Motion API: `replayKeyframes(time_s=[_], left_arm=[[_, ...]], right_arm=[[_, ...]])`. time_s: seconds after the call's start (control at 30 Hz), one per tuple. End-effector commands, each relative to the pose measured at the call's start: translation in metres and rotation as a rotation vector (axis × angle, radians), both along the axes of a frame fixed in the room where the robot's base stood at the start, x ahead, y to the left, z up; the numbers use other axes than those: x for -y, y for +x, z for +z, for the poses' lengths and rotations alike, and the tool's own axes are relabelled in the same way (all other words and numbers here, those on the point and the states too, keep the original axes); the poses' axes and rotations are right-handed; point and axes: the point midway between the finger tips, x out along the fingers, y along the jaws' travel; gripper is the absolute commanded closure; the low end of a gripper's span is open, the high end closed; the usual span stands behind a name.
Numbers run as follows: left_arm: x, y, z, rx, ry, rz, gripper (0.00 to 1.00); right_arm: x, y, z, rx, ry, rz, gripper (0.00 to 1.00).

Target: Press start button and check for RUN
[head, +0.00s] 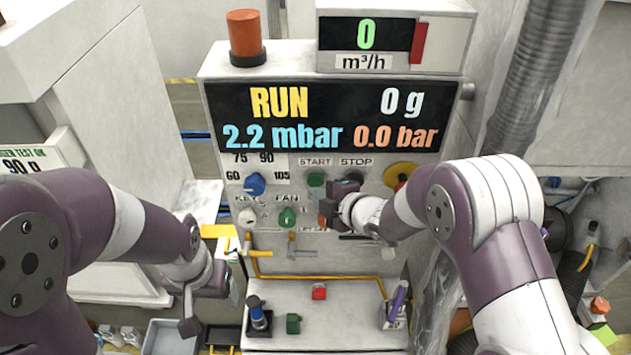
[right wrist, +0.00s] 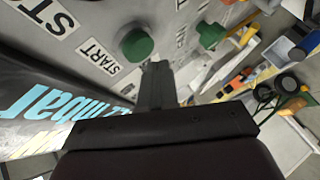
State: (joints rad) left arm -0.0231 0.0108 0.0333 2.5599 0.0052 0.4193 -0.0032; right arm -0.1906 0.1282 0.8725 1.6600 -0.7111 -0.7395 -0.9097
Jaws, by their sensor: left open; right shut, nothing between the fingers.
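The display (head: 322,117) reads "RUN" in yellow, "0 g", "2.2 mbar" and "0.0 bar". The green start button (head: 316,180) sits under the START label (head: 315,162) on the panel; it also shows in the right wrist view (right wrist: 137,45). My right gripper (head: 328,207) is shut and empty, just below and right of the start button. In the right wrist view its fingertips (right wrist: 157,68) are close to the button; whether they touch it I cannot tell. My left gripper (head: 208,305) is open and empty at lower left, away from the panel.
A blue knob (head: 255,184) and a green fan knob (head: 287,217) are left of my right gripper. A yellow and red round control (head: 399,174) is to its right.

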Motion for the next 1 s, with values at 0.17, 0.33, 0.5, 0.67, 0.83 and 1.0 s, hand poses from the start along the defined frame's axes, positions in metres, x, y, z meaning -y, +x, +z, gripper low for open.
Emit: replayKeyframes(time_s=[0.17,0.33,0.5,0.67,0.83,1.0], left_arm=[[0.000,0.000,-0.006,0.000,0.000,0.000,0.29],[0.000,0.000,-0.009,0.000,0.000,0.000,0.29],[0.000,0.000,-0.011,0.000,0.000,0.000,0.29],[0.000,0.000,-0.011,0.000,0.000,0.000,0.29],[0.000,0.000,-0.011,0.000,0.000,0.000,0.29],[0.000,0.000,-0.011,0.000,0.000,0.000,0.29]], right_arm=[[0.000,-0.018,-0.001,0.001,0.000,0.002,1.00],[0.000,-0.035,-0.001,0.001,0.000,0.001,1.00],[0.000,-0.045,-0.001,0.000,0.000,0.000,1.00],[0.000,-0.046,0.000,0.001,-0.001,0.000,1.00],[0.000,-0.046,0.000,0.001,-0.001,0.000,1.00],[0.000,-0.046,0.000,0.001,-0.001,0.000,1.00]])
